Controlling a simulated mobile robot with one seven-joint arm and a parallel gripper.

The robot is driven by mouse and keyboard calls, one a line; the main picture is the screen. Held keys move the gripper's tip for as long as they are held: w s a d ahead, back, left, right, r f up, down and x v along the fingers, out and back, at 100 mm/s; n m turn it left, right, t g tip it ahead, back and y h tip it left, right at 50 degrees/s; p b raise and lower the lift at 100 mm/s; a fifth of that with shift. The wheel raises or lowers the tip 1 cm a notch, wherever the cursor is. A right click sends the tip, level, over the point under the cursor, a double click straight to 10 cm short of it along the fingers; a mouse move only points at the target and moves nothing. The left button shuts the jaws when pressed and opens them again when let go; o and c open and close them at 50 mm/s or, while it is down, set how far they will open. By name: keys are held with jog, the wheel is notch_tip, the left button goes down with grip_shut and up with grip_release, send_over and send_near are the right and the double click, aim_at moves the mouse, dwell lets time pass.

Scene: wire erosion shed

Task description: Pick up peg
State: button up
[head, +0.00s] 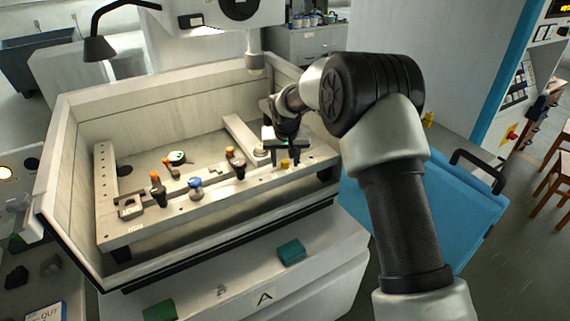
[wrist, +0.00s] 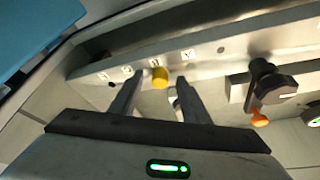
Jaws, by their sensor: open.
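A short yellow peg (head: 284,163) stands in the front rail (head: 255,183) of the machine's work frame, near its right end. In the wrist view the peg (wrist: 160,76) shows between the fingertips, close to a row of small lettered labels. My gripper (head: 290,155) is open and empty, with its fingers pointing down at the rail. In the wrist view its two dark fingers (wrist: 159,84) lie on either side of the peg with gaps showing. I cannot tell how far the tips are above the rail. The peg's lower part is hidden.
Orange-topped clamps (head: 157,187) and a blue knob (head: 195,186) stand along the rail to the left. A dark clamp with an orange knob (wrist: 259,119) is near my gripper in the wrist view. The tank wall (head: 160,100) rises behind; a machine head (head: 254,60) hangs above.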

jog(key=shift+f, duration=0.1)
jog(key=shift+c, duration=0.3)
grip_shut()
